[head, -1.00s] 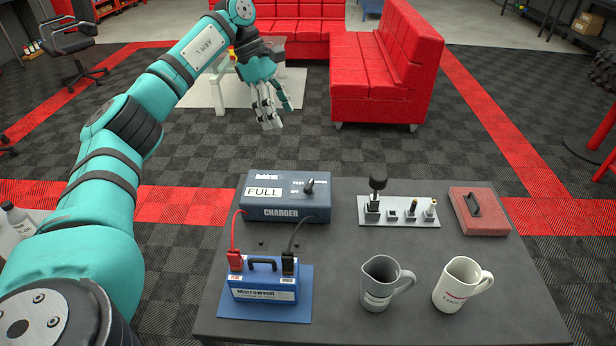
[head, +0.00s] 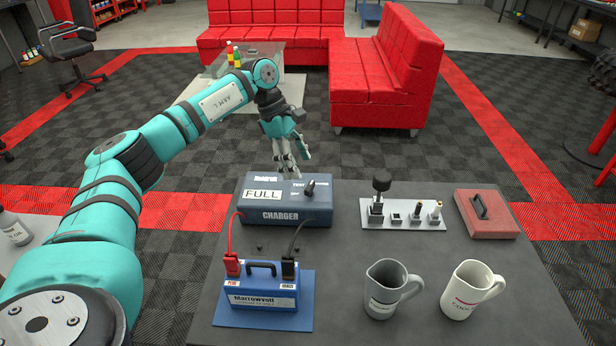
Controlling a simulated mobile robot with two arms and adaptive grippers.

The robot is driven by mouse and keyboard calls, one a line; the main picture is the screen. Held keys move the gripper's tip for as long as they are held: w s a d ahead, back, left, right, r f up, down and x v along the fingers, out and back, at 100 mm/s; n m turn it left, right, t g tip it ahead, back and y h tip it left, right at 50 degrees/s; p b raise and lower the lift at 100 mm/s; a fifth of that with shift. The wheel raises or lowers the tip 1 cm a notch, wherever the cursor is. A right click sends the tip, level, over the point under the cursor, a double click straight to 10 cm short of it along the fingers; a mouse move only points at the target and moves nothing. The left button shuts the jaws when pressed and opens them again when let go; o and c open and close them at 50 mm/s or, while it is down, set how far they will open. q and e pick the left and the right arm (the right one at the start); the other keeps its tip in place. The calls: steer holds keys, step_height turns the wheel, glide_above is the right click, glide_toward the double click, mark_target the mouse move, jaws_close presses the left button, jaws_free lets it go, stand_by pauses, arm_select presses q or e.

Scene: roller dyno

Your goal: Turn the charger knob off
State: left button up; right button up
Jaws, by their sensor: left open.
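The charger (head: 283,215) is a dark blue-grey box at the back left of the table, with a "FULL" label on its top. Its black knob (head: 310,188) sits on the top face at the right, near small lettering that includes "TEST"; the rest of the lettering is partly covered. My left gripper (head: 296,164) is open and empty, fingers pointing down, just behind and above the charger's back edge, near the knob. It appears apart from the knob. My right gripper is not in view.
A blue battery (head: 262,290) on a blue mat, clipped by red and black cables, stands before the charger. A grey pitcher (head: 385,292) and white mug (head: 466,292) stand front right. A socket tray (head: 400,222) and red case (head: 487,214) lie back right.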

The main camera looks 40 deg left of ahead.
mark_target(308, 185)
arm_select(q)
steer(key=x, duration=0.6)
steer(key=shift+p, duration=0.3)
steer(key=shift+r, duration=0.1)
steer(key=shift+c, duration=0.5)
steer(key=shift+r, duration=0.1)
steer(key=c, duration=1.1)
steer(key=shift+o, duration=0.2)
